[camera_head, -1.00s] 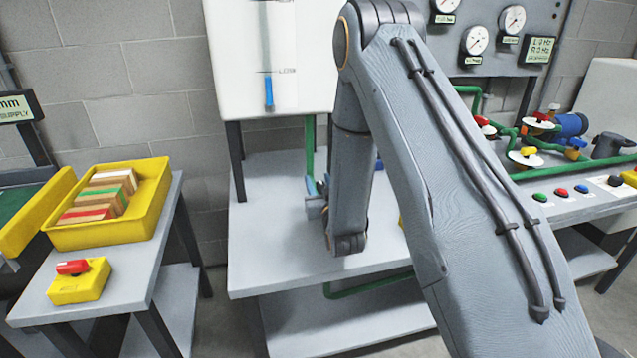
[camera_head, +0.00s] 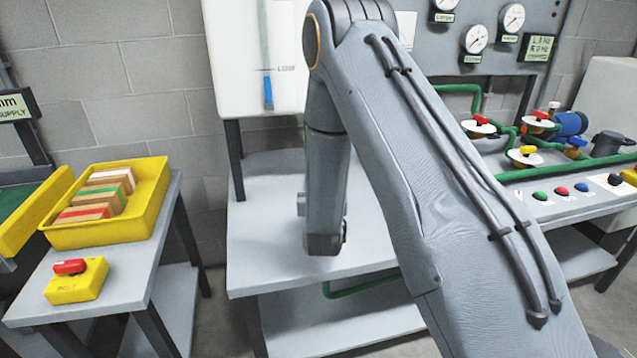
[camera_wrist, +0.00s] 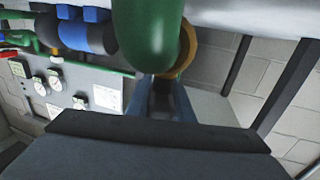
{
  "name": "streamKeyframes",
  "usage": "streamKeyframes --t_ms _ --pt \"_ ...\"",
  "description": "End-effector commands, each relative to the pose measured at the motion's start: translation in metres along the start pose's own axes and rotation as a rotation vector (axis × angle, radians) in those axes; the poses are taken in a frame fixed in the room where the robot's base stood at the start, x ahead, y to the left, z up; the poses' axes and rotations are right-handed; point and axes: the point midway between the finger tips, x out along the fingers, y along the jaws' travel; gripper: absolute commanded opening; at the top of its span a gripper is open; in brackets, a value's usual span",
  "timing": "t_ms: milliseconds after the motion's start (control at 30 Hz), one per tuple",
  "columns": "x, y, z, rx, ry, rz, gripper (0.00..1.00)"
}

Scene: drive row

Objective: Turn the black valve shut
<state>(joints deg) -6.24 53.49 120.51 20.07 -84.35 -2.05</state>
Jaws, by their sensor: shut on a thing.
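In the wrist view my gripper (camera_wrist: 165,88) reaches up to a thick green pipe (camera_wrist: 148,30) with a brass-coloured fitting (camera_wrist: 186,50) beside it. Its two blue-grey fingers are close together with a dark part between them, which fits the black valve's handle. My wrist hides most of that handle, so its angle cannot be told. In the head view my arm covers the black valve, and the fingers do not show. My wrist is over the low grey table in the middle.
A white tank (camera_head: 235,60) stands behind the table. At the right are a bench with green pipes (camera_head: 545,172), red, yellow and blue valves and buttons, and gauges (camera_head: 476,40) above. At the left, a yellow bin (camera_head: 100,235) and a yellow switch box (camera_head: 78,282) stand on a side table.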

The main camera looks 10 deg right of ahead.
Motion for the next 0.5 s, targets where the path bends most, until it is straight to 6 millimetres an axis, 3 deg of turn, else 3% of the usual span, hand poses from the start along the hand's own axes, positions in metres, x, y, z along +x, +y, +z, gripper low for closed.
streamKeyframes --t_ms 500 --pt "-0.004 0.014 0.001 0.003 0.001 0.483 0.00"
